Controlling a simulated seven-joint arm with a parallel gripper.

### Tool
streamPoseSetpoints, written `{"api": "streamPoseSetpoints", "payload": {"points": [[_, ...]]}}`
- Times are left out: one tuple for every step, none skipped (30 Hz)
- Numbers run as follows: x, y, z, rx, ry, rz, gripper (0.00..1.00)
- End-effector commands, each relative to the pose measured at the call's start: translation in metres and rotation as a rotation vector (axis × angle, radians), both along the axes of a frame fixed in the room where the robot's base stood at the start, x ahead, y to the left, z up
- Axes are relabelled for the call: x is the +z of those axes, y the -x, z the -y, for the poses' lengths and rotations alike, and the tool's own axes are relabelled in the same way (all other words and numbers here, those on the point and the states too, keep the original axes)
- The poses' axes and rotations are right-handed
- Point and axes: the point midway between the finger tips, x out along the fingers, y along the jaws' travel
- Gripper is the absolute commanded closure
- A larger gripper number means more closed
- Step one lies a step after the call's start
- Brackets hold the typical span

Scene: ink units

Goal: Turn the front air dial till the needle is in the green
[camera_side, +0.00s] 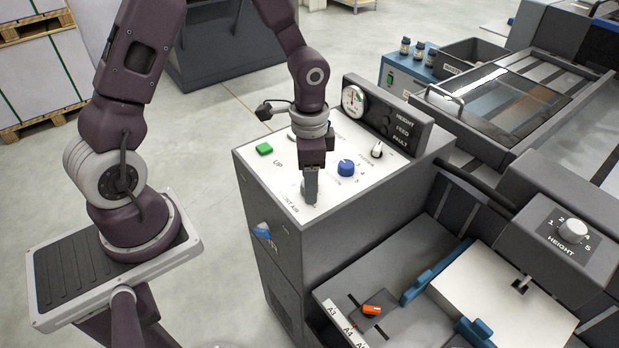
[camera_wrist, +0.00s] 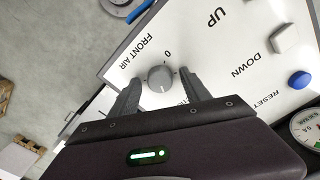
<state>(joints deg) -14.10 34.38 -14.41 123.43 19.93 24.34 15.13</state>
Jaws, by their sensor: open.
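The front air dial (camera_wrist: 159,79) is a round grey knob with a pale pointer line, beside the printed words FRONT AIR in the wrist view. My gripper (camera_wrist: 161,74) is open, with one finger on each side of the dial; I cannot tell whether they touch it. In the side view my gripper (camera_side: 310,196) points down at the white panel top and mostly hides the dial. The round gauge (camera_side: 353,101) stands on the dark upright panel behind; its needle is too small to read surely. The gauge (camera_wrist: 308,131) is cut off at the wrist view's right edge.
A HEIGHT dial (camera_side: 573,231) is at the right.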

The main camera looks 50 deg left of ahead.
Motion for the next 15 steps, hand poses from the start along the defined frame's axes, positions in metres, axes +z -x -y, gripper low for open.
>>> {"api": "streamPoseSetpoints", "payload": {"points": [[0.002, 0.000, 0.000, 0.001, 0.000, 0.001, 0.45], [0.005, -0.001, 0.000, 0.002, 0.000, 0.004, 0.45], [0.012, -0.001, -0.001, 0.002, 0.000, 0.005, 0.45], [0.018, -0.002, -0.001, 0.001, -0.001, 0.006, 0.45], [0.025, -0.002, -0.001, 0.002, 0.000, 0.007, 0.45], [0.034, -0.002, -0.001, 0.002, -0.001, 0.008, 0.45], [0.040, -0.002, -0.001, 0.002, -0.001, 0.006, 0.45], [0.046, -0.001, -0.001, 0.003, -0.002, 0.007, 0.45], [0.053, -0.001, 0.000, 0.001, -0.001, 0.006, 0.45], [0.058, -0.001, -0.001, 0.001, -0.001, 0.005, 0.45], [0.062, -0.001, 0.000, 0.002, 0.000, 0.005, 0.45], [0.066, -0.001, -0.001, 0.002, -0.002, 0.003, 0.45], [0.068, -0.001, 0.000, 0.001, -0.002, 0.003, 0.45], [0.070, 0.000, 0.000, 0.001, -0.001, 0.003, 0.45], [0.071, 0.000, 0.000, 0.000, 0.000, 0.001, 0.45]]}}
